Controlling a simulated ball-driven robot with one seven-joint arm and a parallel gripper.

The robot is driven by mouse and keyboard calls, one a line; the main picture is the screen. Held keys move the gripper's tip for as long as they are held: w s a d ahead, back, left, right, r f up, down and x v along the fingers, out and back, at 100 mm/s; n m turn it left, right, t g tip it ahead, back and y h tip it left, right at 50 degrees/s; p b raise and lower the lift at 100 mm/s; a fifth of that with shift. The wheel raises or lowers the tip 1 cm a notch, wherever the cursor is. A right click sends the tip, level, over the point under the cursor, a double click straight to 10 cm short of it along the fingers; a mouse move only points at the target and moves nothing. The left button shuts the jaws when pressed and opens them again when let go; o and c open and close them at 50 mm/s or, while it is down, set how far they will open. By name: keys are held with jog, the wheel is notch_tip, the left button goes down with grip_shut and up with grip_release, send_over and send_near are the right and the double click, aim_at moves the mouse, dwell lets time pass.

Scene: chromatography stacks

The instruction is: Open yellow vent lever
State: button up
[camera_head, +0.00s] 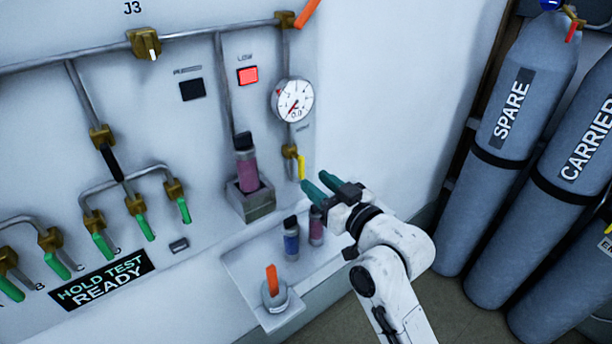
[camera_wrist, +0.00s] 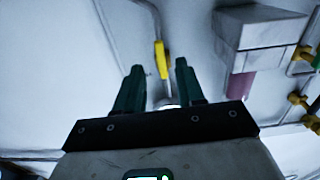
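The yellow vent lever (camera_head: 301,167) hangs down from a brass valve (camera_head: 290,151) under the round gauge on the white wall panel. In the wrist view the yellow lever (camera_wrist: 162,60) lies ahead of and between my two green fingertips, apart from both. My gripper (camera_head: 319,186) is just to the right of and below the lever in the head view.
The gauge (camera_head: 293,100) reads near zero. A pink cartridge (camera_head: 247,170) stands in a wall holder. A shelf (camera_head: 238,268) below carries a blue bottle (camera_head: 291,240), a pink bottle (camera_head: 316,226) and an orange-handled piece (camera_head: 272,280). Grey cylinders (camera_head: 520,115) stand at right.

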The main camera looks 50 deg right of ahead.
jog(key=shift+v, duration=1.4)
jog(key=s+a+f+n+g+y, duration=0.15)
jog(key=a+f+g, duration=0.25)
jog(key=f, duration=0.4)
jog(key=s+a+f+g+y, duration=0.1)
jog(key=a+f+g+y, duration=0.25)
jog(key=f, duration=0.45)
jog(key=s+a+f+g, duration=0.3)
jog(key=s+f+g, duration=0.1)
jog(key=s, duration=0.3)
jog(key=s+a+f+n+g, duration=0.1)
jog(key=s+a+f+g, duration=0.2)
jog(key=s+f+g, duration=0.2)
jog(key=shift+s+a+f, duration=0.4)
jog(key=shift+s+f, duration=0.2)
jog(key=shift+s, duration=0.6)
